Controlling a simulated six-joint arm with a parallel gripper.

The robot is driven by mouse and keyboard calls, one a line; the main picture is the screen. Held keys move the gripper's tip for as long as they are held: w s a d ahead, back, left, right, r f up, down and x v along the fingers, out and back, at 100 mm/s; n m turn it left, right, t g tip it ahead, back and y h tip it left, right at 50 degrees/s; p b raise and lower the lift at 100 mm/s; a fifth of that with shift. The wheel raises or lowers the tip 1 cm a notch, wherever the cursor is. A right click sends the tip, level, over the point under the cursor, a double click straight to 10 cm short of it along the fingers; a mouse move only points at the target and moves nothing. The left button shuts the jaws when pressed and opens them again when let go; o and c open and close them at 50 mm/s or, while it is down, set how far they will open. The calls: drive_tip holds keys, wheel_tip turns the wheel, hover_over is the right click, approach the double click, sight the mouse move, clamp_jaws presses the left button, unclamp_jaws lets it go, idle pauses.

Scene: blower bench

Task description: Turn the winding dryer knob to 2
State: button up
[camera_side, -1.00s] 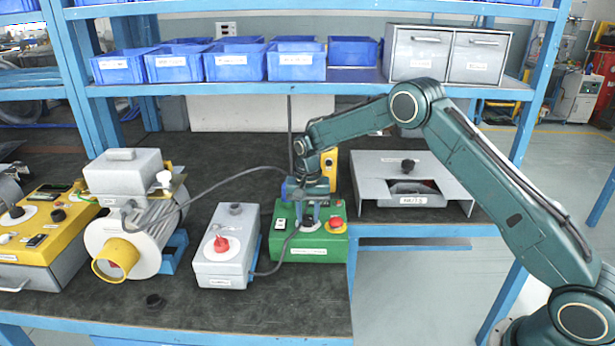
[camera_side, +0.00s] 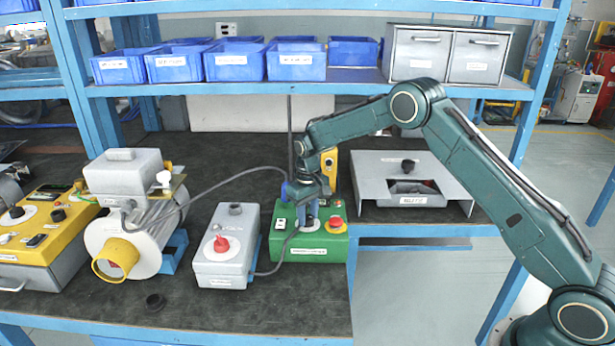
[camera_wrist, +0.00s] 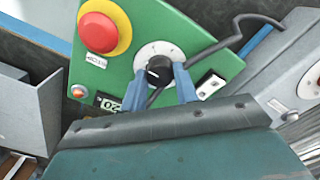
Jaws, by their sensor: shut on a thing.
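The green control box (camera_side: 284,248) stands near the right end of the bench. Its black knob (camera_wrist: 159,70) sits on a white dial in the wrist view, with dial marks too small to read. My gripper (camera_side: 308,222) points down over the box. In the wrist view its two blue fingers (camera_wrist: 160,85) are closed on the sides of the knob. In the side view the gripper hides most of the knob. The label on the green box is not readable, so I cannot tell whether it is the winding dryer.
A red emergency button (camera_side: 334,223) is close to the right of my gripper. A grey box with a red knob (camera_side: 221,244) stands to the left. A dark cable (camera_side: 265,271) runs beside the green box. A grey slotted cover (camera_side: 440,203) lies to the right.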

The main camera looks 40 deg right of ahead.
sight(308, 217)
drive_tip(key=n, duration=0.4)
drive_tip(key=shift+n, duration=0.4)
drive_tip(key=n, duration=0.4)
drive_tip(key=shift+n, duration=0.3)
drive_tip(key=o, duration=1)
drive_tip(key=shift+c, duration=0.2)
wheel_tip(308, 217, up, 14)
